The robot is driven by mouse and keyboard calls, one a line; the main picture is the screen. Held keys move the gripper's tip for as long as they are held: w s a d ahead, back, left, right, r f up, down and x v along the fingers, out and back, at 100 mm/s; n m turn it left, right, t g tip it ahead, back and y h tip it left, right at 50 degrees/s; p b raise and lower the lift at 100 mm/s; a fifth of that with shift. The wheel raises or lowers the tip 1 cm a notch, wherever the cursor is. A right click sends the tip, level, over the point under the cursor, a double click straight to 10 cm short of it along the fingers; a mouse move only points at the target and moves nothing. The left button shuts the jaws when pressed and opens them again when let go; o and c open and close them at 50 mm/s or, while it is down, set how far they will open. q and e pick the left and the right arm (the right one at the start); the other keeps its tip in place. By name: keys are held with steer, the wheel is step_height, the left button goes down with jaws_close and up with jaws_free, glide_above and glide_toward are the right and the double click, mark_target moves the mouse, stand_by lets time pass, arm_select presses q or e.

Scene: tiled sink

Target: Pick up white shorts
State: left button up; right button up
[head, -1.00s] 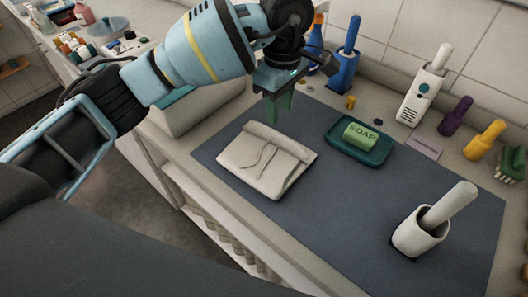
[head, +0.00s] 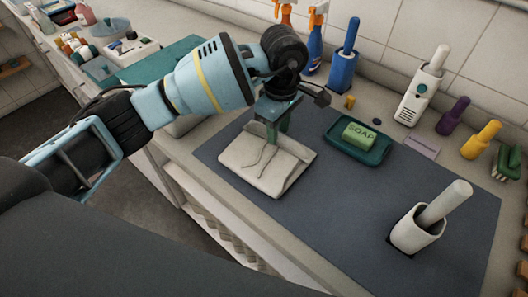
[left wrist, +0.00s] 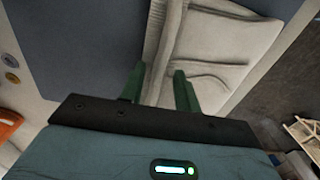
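The white shorts (head: 262,168) lie folded flat on the dark mat (head: 350,215) in the head view. They also fill the upper middle of the left wrist view (left wrist: 218,45). My left gripper (head: 279,138) points down at the back edge of the shorts, its green fingertips right at the cloth. In the left wrist view my left gripper (left wrist: 160,76) has its fingers apart, with the shorts' folded edge band showing between them. Whether the fingertips touch the cloth is unclear. My right gripper is not in view.
A green soap dish (head: 358,149) with a green soap bar (head: 358,133) sits right of the shorts. A white brush holder (head: 416,232) stands at the mat's front right. Blue (head: 343,68) and white (head: 420,92) brush holders stand along the tiled wall. The mat's middle is clear.

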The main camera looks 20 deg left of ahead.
arm_select(q)
jaws_close()
steer(key=shift+r, duration=0.15)
steer(key=shift+r, duration=0.65)
steer(key=shift+s+d+r, duration=0.1)
steer(key=shift+s+r, duration=0.1)
steer(key=shift+r, duration=0.3)
steer(key=shift+s+r, duration=0.2)
steer(key=shift+r, duration=0.3)
steer(key=s+d, duration=0.2)
steer(key=s, duration=0.5)
steer(key=s+d+r, duration=0.1)
steer(key=s+d, duration=0.1)
steer(key=s, duration=0.5)
steer(key=shift+s+r+b, duration=0.25)
steer(key=shift+s+b, duration=0.1)
steer(key=shift+b, duration=0.1)
